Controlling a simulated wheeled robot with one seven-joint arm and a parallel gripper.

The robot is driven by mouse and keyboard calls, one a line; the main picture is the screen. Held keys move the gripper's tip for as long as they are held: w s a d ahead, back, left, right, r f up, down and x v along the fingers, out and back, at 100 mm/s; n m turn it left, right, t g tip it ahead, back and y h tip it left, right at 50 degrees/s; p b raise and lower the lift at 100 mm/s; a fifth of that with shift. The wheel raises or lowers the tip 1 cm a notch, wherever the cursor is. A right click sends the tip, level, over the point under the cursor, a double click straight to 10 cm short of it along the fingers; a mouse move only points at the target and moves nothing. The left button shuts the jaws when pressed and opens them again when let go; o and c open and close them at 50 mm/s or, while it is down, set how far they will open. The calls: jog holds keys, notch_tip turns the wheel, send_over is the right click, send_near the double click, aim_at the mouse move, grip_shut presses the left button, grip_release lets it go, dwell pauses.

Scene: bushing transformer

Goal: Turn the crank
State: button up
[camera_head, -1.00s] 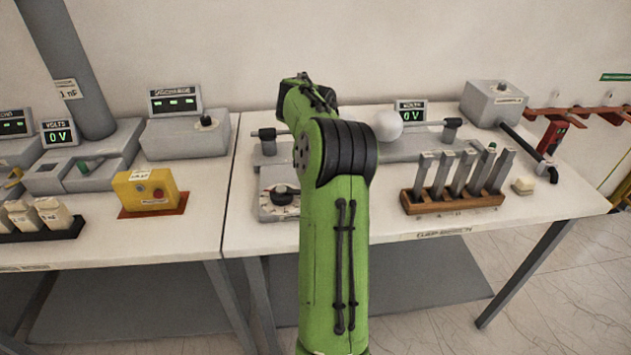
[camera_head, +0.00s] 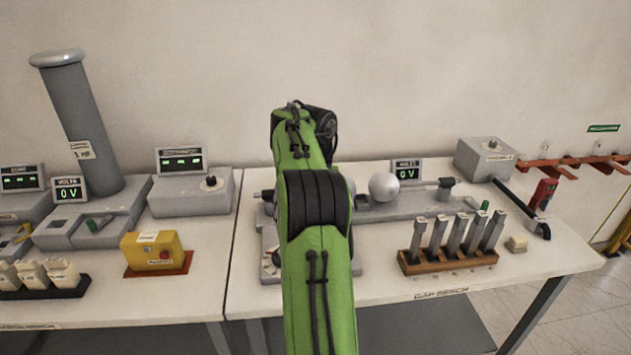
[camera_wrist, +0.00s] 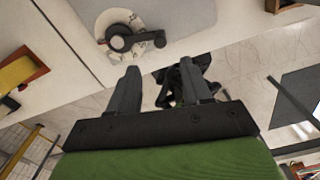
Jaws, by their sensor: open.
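A black crank-like handle (camera_wrist: 135,38) with a round hub and a knobbed end sits on a white dial plate in the wrist view. In the head view its grey base (camera_head: 268,240) is mostly hidden behind my green arm. A second crank-like part, a black arm (camera_head: 522,210) with an end grip, reaches out from a grey box (camera_head: 487,160) at the right. My gripper (camera_wrist: 160,65) is open and empty. Its fingers point towards the bench's front edge, with the dial handle beyond the left fingertip. The head view does not show the gripper; my arm hides it.
A wooden rack (camera_head: 440,262) of grey upright bars stands right of my arm. A white ball (camera_head: 384,187) is mounted behind it. A yellow box (camera_head: 153,250) and a tall grey cylinder (camera_head: 85,130) are left. Bare white bench top lies before the rack.

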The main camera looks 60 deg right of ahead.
notch_tip(320, 180, up, 4)
jog(key=shift+r+p, duration=0.25)
jog(key=shift+p, duration=0.65)
